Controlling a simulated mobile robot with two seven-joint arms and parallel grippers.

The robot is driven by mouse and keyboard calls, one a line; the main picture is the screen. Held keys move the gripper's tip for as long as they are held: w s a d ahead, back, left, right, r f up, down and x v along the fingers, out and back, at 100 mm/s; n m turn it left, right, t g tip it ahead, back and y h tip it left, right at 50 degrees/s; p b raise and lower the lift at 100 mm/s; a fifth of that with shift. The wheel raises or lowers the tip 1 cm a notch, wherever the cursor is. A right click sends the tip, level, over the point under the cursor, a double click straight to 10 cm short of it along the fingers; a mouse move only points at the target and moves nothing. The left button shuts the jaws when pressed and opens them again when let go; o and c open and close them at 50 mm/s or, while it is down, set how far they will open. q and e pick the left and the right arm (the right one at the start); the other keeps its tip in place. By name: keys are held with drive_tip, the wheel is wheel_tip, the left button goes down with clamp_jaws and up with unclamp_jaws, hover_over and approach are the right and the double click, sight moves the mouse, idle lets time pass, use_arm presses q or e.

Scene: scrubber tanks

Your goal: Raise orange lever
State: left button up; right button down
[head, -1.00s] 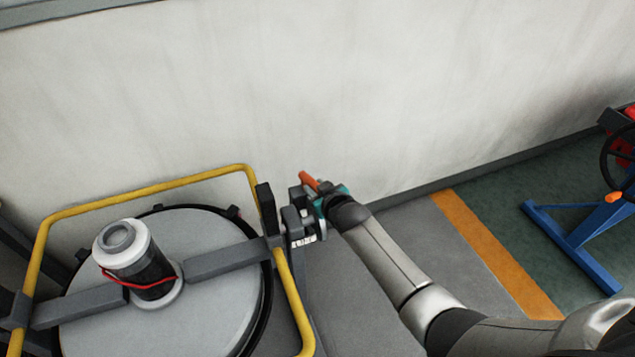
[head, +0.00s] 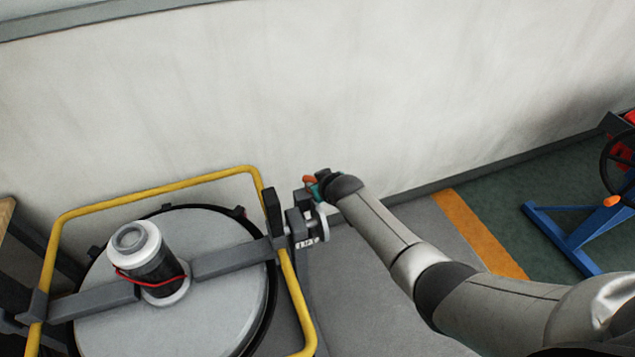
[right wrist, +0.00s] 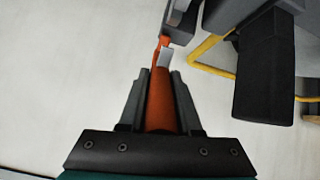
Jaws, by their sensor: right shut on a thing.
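The orange lever (head: 309,180) shows as a small orange end beside my right gripper (head: 319,184) in the head view, at the right side of the tank. In the right wrist view the orange lever (right wrist: 161,100) runs between the two dark fingers of my right gripper (right wrist: 160,82), which is shut on it. The lever's far end meets a grey bracket (right wrist: 180,22). In the head view the wrist and gripper hide most of the lever. My left gripper is not in view.
The round grey tank lid (head: 225,290) carries a black and white cylinder (head: 148,262) with a red cord. A yellow rail (head: 150,188) surrounds it. A pale wall (head: 330,90) stands close behind.

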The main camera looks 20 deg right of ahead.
drive_tip(key=shift+w+a+r, duration=0.1)
drive_tip(key=shift+a, duration=0.05)
drive_tip(key=c, duration=0.6)
unclamp_jaws()
drive_tip(key=shift+s+r+p, duration=0.5)
drive_tip(key=shift+s, duration=0.05)
drive_tip(key=p+v, duration=0.5)
drive_tip(key=v, duration=0.8)
drive_tip(key=shift+s+r, duration=0.2)
drive_tip(key=shift+s, duration=0.15)
